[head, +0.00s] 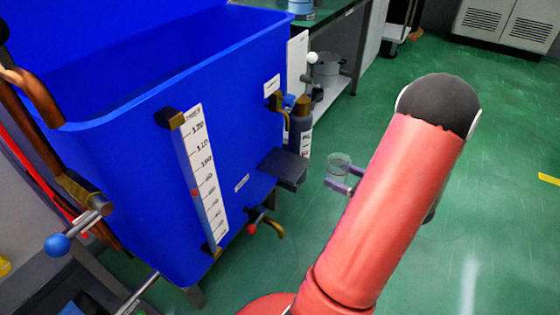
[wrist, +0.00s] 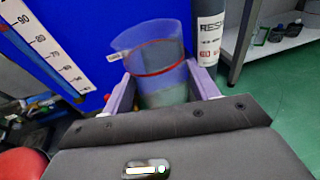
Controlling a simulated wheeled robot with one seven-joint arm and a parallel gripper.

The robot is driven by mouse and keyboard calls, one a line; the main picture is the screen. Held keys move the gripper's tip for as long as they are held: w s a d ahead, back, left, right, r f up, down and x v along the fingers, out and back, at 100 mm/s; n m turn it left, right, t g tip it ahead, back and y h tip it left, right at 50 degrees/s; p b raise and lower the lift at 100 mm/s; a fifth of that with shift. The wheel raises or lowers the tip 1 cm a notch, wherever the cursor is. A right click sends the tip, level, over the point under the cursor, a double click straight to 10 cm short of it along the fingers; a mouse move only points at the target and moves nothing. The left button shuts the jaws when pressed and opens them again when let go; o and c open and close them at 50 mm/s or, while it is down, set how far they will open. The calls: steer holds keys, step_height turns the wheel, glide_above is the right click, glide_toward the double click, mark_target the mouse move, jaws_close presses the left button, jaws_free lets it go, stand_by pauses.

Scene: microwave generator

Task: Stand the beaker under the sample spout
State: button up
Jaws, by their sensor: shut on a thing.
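The clear beaker (head: 339,162) is held upright in my gripper (head: 343,187), to the right of the blue tank (head: 130,140). In the wrist view the beaker (wrist: 152,52) has a red band and a small white tag, and stands between the two purple fingers of my gripper (wrist: 163,92). My gripper is shut on it. A brass spout (head: 275,98) sticks out high on the tank's side, below a white label. A dark shelf (head: 284,168) juts from the tank below that spout; its top looks empty. The beaker is apart from the shelf, to its right.
A dark labelled cylinder (head: 300,130) stands behind the shelf; it also shows in the wrist view (wrist: 208,35). A lower brass tap with a red knob (head: 265,225) sits below the shelf. A scale (head: 200,175) runs down the tank front. Green floor (head: 500,200) at right is clear.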

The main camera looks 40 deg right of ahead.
glide_above(291, 167)
steer(key=s, duration=0.1)
steer(key=shift+s+d, duration=0.1)
steer(key=f, duration=0.1)
steer(key=w+f, duration=0.1)
steer(key=shift+f, duration=0.7)
steer(key=shift+f, duration=0.2)
steer(key=o, duration=1.1)
steer(key=shift+r, duration=0.1)
